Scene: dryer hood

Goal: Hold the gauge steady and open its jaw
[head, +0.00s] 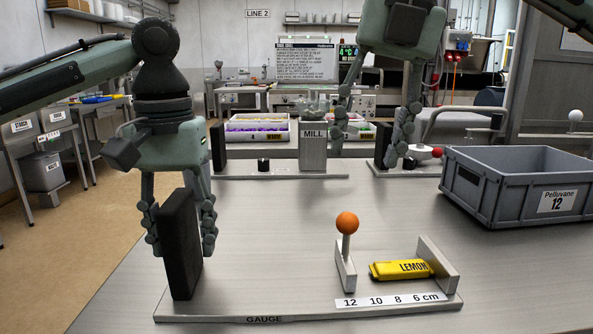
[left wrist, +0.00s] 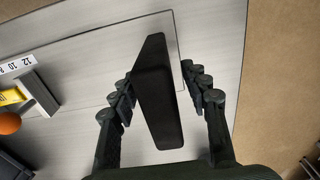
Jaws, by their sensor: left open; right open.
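The gauge (head: 270,306) is a flat metal plate on the table. A tall black block (head: 182,240) stands upright at its left end. A jaw (head: 346,268) with an orange ball knob (head: 347,223) stands towards the right, facing a fixed metal end plate (head: 438,262). A yellow LEMON bar (head: 400,270) lies between them, near the end plate. My left gripper (head: 181,246) points down with open fingers on both sides of the black block; the left wrist view shows the block (left wrist: 158,92) between the fingers. My right gripper (head: 368,150) is open and empty, beyond the gauge near the mill.
A MILL fixture (head: 313,146) stands behind the gauge, with another red-knobbed fixture (head: 408,168) to its right. A grey Pelluvane 12 crate (head: 500,193) is at the right. Trays (head: 258,131) of goods stand further back. The tabletop between gauge and mill is clear.

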